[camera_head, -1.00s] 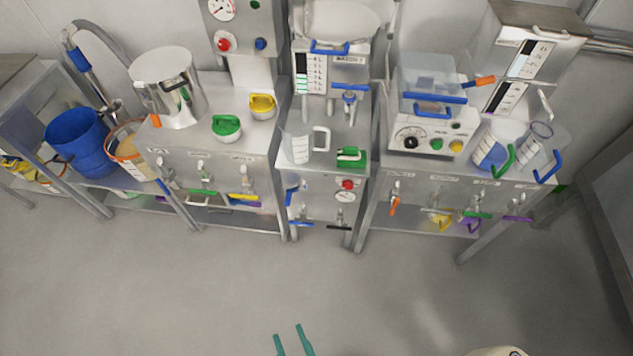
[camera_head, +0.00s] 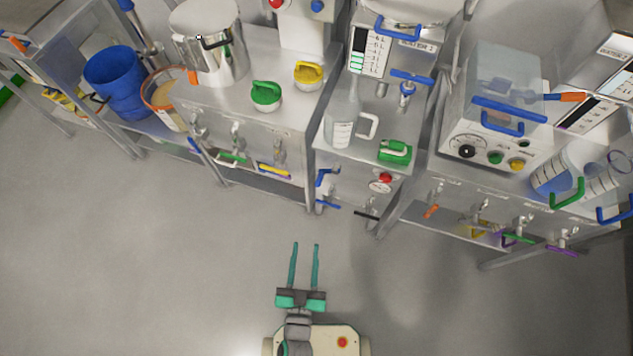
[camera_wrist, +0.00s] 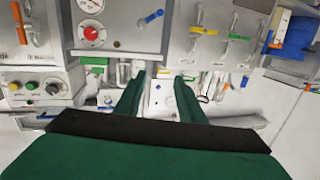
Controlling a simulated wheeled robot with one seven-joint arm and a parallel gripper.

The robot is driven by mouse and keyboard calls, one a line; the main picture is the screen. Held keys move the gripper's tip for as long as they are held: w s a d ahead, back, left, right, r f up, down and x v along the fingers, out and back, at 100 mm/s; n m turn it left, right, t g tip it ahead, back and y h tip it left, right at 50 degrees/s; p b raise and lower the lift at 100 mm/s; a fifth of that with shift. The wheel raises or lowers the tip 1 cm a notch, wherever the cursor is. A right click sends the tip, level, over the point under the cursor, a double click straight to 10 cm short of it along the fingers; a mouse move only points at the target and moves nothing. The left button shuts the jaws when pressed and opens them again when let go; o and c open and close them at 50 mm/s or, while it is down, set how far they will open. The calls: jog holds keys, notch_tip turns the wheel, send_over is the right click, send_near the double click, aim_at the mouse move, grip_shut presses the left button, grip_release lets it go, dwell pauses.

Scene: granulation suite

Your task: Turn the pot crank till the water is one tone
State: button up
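A steel pot (camera_head: 222,66) stands on the left bench in the head view. A dark bent handle (camera_head: 214,43) shows at its upper side, and an orange tab (camera_head: 193,76) is at its lower left. I cannot tell whether the dark handle is the crank. The water inside the pot and its tone cannot be seen. My gripper (camera_head: 304,246) is open and empty over the floor in front of the benches, well apart from the pot. In the wrist view its two green fingers (camera_wrist: 159,85) stand apart with nothing between them.
Green (camera_head: 266,94) and yellow (camera_head: 308,74) handled lids sit right of the pot. A blue bucket (camera_head: 115,78) is at left. A white jug (camera_head: 342,130) stands on the middle bench; a clear tank (camera_head: 505,75) is further right. Taps line the bench fronts. Floor (camera_head: 130,270) is clear.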

jog(key=w+f+h, duration=0.2)
jog(key=w+f, duration=0.7)
jog(key=w, duration=0.2)
jog(key=h, duration=0.2)
send_near(318, 183)
jog(key=f, duration=0.1)
jog(key=shift+m, duration=0.4)
jog(key=x, duration=1)
jog(key=shift+w, duration=0.35)
jog(key=shift+d, duration=0.1)
jog(key=shift+s, duration=0.15)
grip_shut()
